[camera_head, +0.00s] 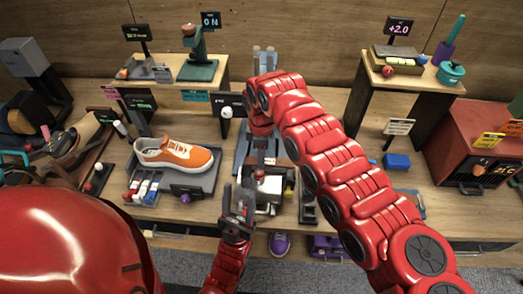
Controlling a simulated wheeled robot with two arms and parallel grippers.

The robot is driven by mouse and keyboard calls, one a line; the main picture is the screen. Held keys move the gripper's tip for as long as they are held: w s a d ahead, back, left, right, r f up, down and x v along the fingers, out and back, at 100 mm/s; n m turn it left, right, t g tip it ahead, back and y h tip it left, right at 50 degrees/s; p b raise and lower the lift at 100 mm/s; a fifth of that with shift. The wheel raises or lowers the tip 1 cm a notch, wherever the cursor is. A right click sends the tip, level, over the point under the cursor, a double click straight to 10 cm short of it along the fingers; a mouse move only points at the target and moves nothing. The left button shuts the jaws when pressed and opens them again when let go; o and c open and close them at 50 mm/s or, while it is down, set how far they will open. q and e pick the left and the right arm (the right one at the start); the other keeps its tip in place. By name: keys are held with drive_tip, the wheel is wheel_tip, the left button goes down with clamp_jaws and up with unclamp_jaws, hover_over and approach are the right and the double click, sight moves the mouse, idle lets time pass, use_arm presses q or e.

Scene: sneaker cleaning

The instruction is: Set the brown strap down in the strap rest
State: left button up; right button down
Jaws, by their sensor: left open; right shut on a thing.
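My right gripper (265,152) points down over the middle of the table, below the bend of my red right arm. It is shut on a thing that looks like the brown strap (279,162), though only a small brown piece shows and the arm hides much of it. A pale and dark fixture (268,198) stands just under it; I cannot tell whether this is the strap rest, or whether the strap touches it. My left gripper (240,203) is open and empty, pointing up just left of that fixture, near the table's front edge.
An orange and white sneaker (178,152) lies on a grey tray to the left. A wooden stand (385,100) with a pot and a small sign stands at the right. A red oven-like box (470,145) is at the far right. A blue block (397,161) lies on the table.

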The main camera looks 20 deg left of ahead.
sight(261, 172)
drive_tip(key=shift+f, duration=1.3)
drive_tip(key=shift+s+b, duration=0.1)
drive_tip(key=shift+b, duration=1.1)
idle(0.4)
drive_tip(key=shift+f+b, duration=0.7)
drive_tip(key=shift+f, duration=0.45)
drive_tip(key=shift+c, duration=2.1)
unclamp_jaws()
drive_tip(key=shift+r, duration=0.1)
